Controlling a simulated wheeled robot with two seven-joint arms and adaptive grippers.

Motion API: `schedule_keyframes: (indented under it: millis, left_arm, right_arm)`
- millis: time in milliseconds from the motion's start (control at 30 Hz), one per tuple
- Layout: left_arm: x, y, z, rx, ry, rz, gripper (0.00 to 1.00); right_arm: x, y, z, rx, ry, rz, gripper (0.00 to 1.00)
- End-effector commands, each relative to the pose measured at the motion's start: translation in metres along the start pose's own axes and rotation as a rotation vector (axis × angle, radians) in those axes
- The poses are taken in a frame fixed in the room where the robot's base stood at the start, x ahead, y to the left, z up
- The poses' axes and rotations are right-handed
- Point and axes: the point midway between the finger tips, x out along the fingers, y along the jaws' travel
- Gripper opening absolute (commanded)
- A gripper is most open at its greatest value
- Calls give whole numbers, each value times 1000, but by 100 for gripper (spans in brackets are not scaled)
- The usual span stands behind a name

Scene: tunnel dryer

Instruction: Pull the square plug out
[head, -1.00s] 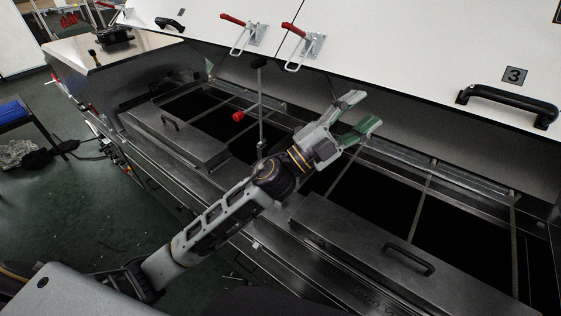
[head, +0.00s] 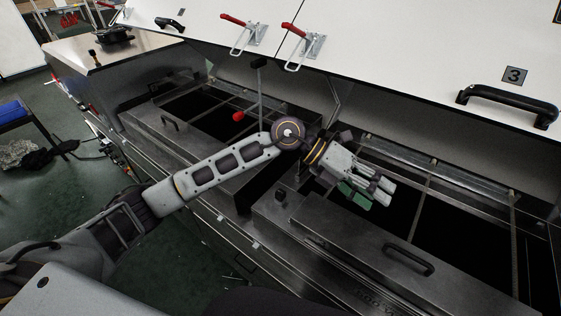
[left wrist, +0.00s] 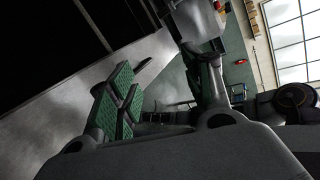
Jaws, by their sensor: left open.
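My left gripper (head: 374,191) is open and empty above the dark openings of the steel dryer, right of the picture's middle in the head view. Its fingers point to the lower right. In the left wrist view the open jaws (left wrist: 163,82) show green ribbed pads, with nothing between them. A small dark block (head: 281,195) stands up from the steel top left of the gripper, apart from it. I cannot tell whether this is the square plug. My right gripper is not in view.
A steel lid with a black handle (head: 408,259) lies at the lower right, and another steel lid (head: 166,138) at the left. Raised white covers with red-handled clamps (head: 244,33) and a black handle (head: 508,104) stand behind. A red-knobbed lever (head: 238,116) stands near my arm.

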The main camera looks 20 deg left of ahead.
Motion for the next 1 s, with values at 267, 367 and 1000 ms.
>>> schedule_keyframes:
  millis: [267, 367, 1000]
  left_arm:
    - [-40, 73, -5, 25, 144, 387, 50]
    - [-65, 98, -4, 15, 184, 532, 50]
    - [-204, 160, 1, -123, 280, 1120, 50]
  right_arm:
    - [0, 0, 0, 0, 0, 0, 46]
    - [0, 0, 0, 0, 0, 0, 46]
    - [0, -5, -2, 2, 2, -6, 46]
